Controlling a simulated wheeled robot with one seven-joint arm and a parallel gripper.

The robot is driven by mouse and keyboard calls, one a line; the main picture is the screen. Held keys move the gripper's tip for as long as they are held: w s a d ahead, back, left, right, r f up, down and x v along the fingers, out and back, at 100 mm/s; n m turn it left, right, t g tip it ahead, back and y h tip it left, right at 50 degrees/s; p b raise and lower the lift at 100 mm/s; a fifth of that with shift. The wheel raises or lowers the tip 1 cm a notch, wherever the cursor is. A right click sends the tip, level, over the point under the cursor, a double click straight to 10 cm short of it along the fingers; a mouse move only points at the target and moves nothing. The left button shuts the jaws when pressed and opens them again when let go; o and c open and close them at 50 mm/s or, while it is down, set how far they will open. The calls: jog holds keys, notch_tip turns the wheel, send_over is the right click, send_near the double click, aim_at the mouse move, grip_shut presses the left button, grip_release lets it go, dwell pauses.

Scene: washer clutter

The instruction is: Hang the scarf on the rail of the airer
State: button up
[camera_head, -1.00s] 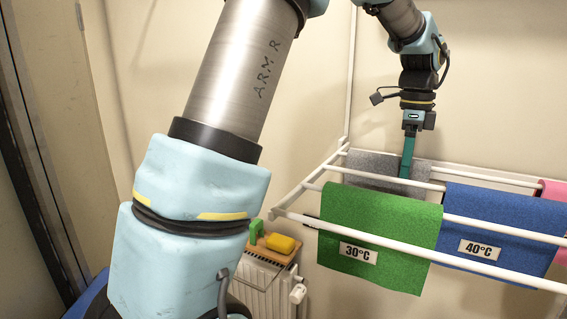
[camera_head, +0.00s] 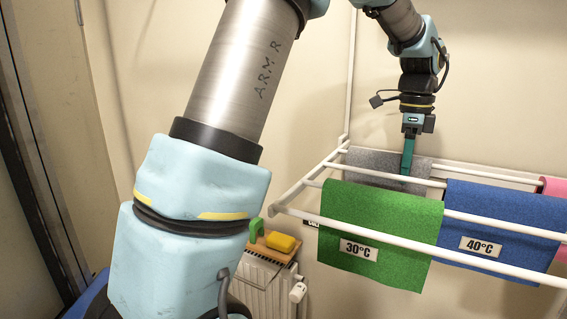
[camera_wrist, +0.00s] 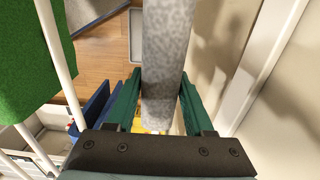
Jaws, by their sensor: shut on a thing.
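The grey speckled scarf (camera_head: 372,164) is at the back of the airer, spread beside a white back rail (camera_head: 490,174). My gripper (camera_head: 406,168) points down with its green fingers at the scarf's right part. In the wrist view the scarf (camera_wrist: 165,50) runs as a grey strip between the two fingers (camera_wrist: 160,95), and the gripper is shut on it. The scarf's lower part is hidden behind the green cloth and front rails. I cannot tell whether its weight rests on the rail.
A green cloth (camera_head: 375,215) labelled 30°C and a blue cloth (camera_head: 500,215) labelled 40°C hang over the nearer rails. A pink cloth (camera_head: 554,188) is at the right edge. The wall is close behind.

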grip_shut()
notch_tip(320, 180, up, 18)
jog(key=p, duration=1.2)
jog(key=shift+f, duration=0.2)
